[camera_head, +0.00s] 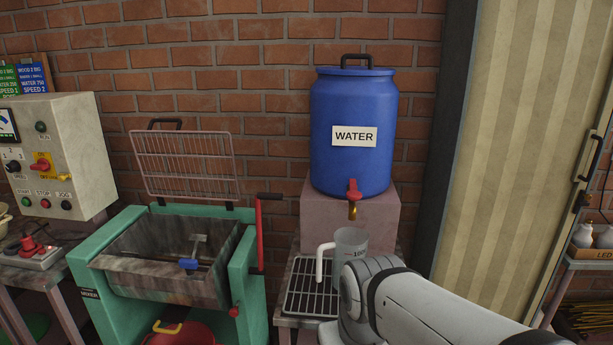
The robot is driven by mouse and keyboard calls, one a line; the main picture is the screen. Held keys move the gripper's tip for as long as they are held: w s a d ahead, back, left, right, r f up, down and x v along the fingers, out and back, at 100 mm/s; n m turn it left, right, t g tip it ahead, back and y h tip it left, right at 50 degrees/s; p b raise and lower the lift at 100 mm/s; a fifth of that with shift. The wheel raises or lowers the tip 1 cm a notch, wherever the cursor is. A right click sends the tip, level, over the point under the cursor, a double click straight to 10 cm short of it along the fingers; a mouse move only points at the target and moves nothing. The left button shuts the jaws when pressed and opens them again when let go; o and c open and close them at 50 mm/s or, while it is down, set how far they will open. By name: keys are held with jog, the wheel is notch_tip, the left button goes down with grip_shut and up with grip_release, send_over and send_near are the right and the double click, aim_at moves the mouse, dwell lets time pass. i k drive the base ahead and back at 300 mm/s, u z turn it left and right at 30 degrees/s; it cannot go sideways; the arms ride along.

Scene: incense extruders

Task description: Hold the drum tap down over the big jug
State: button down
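The blue water drum (352,100) stands on a pinkish block (315,214) against the brick wall, with a white WATER label. Its tap (354,190) has a red lever and a brass spout pointing down. The grey, translucent big jug (350,243) with a white handle (322,262) is below the tap, above or on the drip grate; its base is hidden behind my arm. My white arm comes in from the lower right and ends near the jug. My gripper's fingers are not visible, so I cannot tell whether they touch the jug.
A dark drip grate (305,290) sits on a small stand below the drum. A green mixer (245,270) with a raised wire guard (185,165) is to the left. A control box (75,140) is at far left. A beige door (510,130) is at right.

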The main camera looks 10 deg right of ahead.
aim_at(354, 194)
jog(key=i, duration=0.85)
jog(key=z, duration=0.05)
